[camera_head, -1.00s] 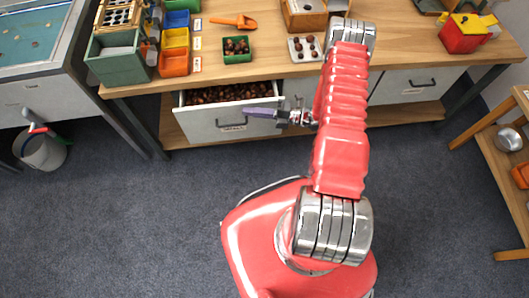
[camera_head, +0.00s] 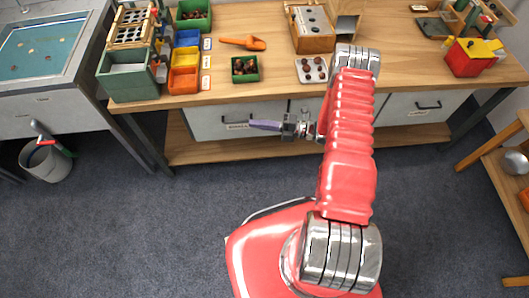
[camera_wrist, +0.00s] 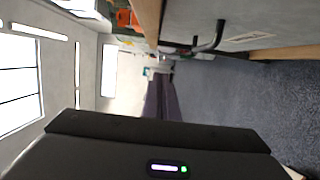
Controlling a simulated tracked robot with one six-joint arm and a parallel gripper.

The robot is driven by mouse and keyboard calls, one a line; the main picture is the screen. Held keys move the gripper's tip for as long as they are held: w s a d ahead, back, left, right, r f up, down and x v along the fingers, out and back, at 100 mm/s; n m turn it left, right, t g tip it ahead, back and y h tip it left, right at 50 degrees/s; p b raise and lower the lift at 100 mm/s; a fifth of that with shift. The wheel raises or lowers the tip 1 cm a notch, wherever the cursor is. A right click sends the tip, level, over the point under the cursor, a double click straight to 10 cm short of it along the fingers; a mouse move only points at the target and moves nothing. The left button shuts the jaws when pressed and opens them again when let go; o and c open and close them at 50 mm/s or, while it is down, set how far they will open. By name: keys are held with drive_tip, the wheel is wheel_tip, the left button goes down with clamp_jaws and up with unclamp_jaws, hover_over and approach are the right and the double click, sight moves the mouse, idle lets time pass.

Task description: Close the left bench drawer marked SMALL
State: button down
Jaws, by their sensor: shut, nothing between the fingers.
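The left bench drawer (camera_head: 207,122) has a pale grey front that sits level under the bench top in the head view, and no chestnuts show above it. Its label is too small to read with certainty. My gripper (camera_head: 254,124) is shut and empty, with its purple fingers pointing left across the drawer front. I cannot tell whether the fingers touch the front. In the wrist view the shut fingers (camera_wrist: 162,100) run alongside a grey drawer front (camera_wrist: 245,18) with a dark bar handle (camera_wrist: 212,38).
The wooden bench top (camera_head: 280,75) holds a green tray of chestnuts (camera_head: 245,69), an orange scoop (camera_head: 243,42) and a pale tray (camera_head: 312,70). A lower shelf (camera_head: 215,152) runs beneath. A bucket (camera_head: 46,160) stands at the left. The carpet in front is clear.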

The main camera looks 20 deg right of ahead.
drive_tip(key=s+d, duration=0.8)
idle(0.4)
drive_tip(key=shift+s, duration=0.1)
idle(0.4)
